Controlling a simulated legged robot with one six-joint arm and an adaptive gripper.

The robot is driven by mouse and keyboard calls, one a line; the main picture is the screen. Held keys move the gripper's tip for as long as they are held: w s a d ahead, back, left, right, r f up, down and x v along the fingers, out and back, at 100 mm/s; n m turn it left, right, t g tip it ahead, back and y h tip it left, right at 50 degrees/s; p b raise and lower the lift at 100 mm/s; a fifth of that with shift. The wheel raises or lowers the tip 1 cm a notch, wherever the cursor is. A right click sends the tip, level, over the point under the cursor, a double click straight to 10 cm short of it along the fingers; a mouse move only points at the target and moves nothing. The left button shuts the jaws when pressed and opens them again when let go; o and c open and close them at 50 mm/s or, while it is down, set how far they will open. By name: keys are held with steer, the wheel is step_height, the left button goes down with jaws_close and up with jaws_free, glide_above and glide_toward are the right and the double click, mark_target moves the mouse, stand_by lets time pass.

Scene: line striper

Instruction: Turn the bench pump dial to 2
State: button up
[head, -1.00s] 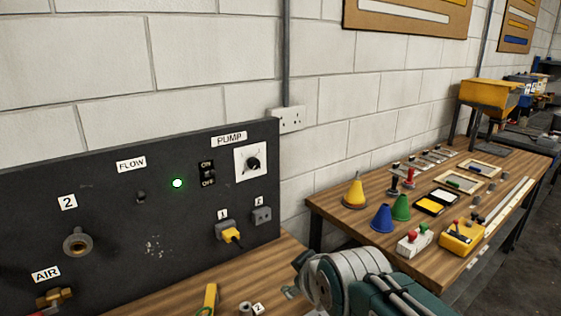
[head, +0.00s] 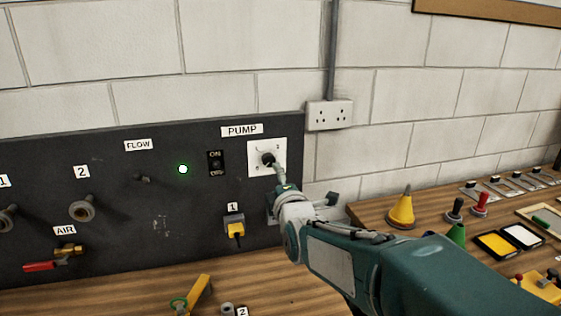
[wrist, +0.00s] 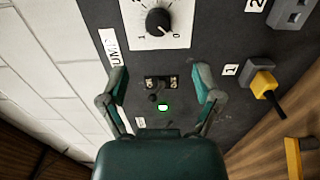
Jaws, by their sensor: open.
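The pump dial (head: 268,158) is a black round knob on a white square plate, upper right on the dark panel, under the PUMP label. In the wrist view the dial (wrist: 158,22) shows near the top edge, with 0 and 1 legible on its plate and a third mark cut off. Its pointer seems to be toward 0. My gripper (wrist: 160,75) is open and empty, its fingers apart and short of the dial in that view. The ON/OFF switch (wrist: 161,84) appears between the fingers. In the head view my arm's end partly overlaps the dial's lower right.
A lit green lamp (head: 183,169) and the switch (head: 216,163) are left of the dial. A yellow plug (head: 235,229) sticks out below. A wall socket (head: 329,115) is to the right. A bench (head: 400,235) with cones and stamps stands at right.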

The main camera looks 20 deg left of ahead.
mark_target(270, 162)
steer(key=x, duration=0.8)
steer(key=shift+w+d, duration=0.15)
steer(key=shift+w, duration=0.4)
steer(key=shift+w+a, duration=0.4)
steer(key=shift+w, duration=0.05)
steer(key=shift+d, duration=0.1)
jaws_close()
